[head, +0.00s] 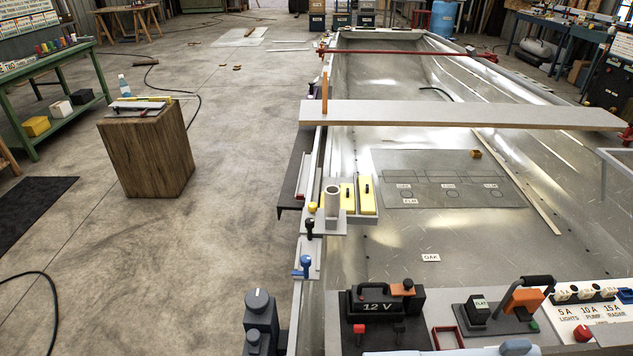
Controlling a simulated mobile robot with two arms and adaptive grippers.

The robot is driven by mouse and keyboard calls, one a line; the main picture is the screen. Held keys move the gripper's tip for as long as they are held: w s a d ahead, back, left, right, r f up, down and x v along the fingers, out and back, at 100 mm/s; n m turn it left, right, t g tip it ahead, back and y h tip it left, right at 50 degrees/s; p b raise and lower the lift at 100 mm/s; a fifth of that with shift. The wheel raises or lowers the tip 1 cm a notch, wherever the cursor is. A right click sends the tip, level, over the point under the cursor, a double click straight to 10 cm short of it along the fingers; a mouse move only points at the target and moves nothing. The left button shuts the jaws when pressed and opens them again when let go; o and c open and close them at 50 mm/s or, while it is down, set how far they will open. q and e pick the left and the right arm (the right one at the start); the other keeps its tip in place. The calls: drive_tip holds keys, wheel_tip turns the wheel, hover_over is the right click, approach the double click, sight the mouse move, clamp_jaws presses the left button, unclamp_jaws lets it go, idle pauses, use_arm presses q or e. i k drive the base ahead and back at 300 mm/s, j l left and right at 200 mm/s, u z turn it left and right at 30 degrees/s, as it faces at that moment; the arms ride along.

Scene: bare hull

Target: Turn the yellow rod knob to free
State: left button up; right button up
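A small yellow knob (313,206) sits on the left gunwale of the hull, at the outer edge of a grey bracket plate. A grey upright tube (332,200), apparently a rod holder, stands just right of it. A black knob (310,227) and a blue knob (304,265) sit lower along the same gunwale. The yellow knob is too small to tell its setting, and any free mark is not readable.
Two yellow boxes (366,195) stand right of the tube. A wide plank (460,115) spans the hull beyond. A 12 V battery (377,308) and a dark grey fitting (260,315) are nearer. The floor left of the hull is clear up to a wooden block (150,155).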

sight(311, 207)
drive_tip(key=i+j+z, duration=0.2)
drive_tip(key=j, duration=0.4)
drive_tip(key=i+j+z, duration=0.2)
drive_tip(key=j, duration=0.4)
drive_tip(key=i+j+z, duration=0.2)
drive_tip(key=j, duration=0.5)
drive_tip(key=i+j+z, duration=0.2)
drive_tip(key=j, duration=0.45)
drive_tip(key=j+z, duration=0.2)
drive_tip(key=j, duration=0.45)
drive_tip(key=k, duration=0.05)
